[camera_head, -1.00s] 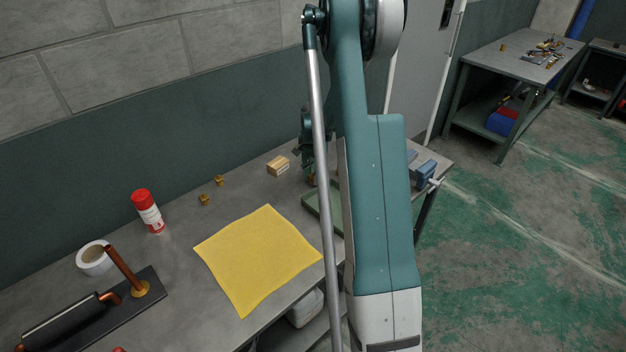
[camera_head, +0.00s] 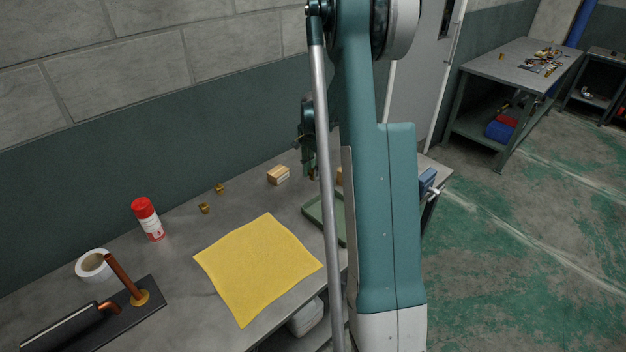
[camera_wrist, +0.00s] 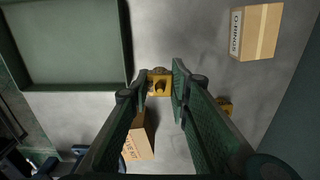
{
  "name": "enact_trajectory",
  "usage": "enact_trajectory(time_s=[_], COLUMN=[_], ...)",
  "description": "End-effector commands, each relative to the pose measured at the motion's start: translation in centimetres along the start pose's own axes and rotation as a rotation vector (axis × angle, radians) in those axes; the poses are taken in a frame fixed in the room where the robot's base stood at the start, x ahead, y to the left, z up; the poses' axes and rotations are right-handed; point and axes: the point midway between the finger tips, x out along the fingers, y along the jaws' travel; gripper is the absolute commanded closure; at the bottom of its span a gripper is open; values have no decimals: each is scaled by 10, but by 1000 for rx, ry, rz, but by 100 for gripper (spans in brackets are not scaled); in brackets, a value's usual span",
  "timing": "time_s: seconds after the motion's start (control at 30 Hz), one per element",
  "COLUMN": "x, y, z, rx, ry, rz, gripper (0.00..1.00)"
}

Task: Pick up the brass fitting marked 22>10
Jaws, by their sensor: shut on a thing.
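My gripper (camera_wrist: 160,77) is shut on a brass fitting (camera_wrist: 159,87), which sits between the fingertips in the wrist view. Its marking cannot be read. A second brass fitting (camera_wrist: 225,105) lies on the bench beside the right finger, partly hidden by it. In the head view my gripper (camera_head: 311,174) is above the bench behind the green tray, mostly hidden by my arm. Two other brass fittings stand on the bench at the left, a nearer one (camera_head: 204,208) and a farther one (camera_head: 220,188); their markings are too small to read.
The green tray (camera_head: 311,211) is close by. A box marked O-RINGS (camera_wrist: 236,32) and another small box (camera_wrist: 139,143) lie near my gripper. A yellow cloth (camera_head: 258,268), red-capped can (camera_head: 150,220), tape roll (camera_head: 94,264) and copper pipe assembly (camera_head: 125,280) lie left.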

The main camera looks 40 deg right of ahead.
Motion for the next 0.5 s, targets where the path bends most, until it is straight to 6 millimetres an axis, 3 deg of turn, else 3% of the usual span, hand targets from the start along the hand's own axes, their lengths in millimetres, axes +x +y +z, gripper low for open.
enact_trajectory(time_s=[0.2, 0.5], x=[-24, -30], y=[0, 0], z=[0, 0], rx=[0, 0], ry=[0, 0], rz=[0, 0], gripper=[94, 94])
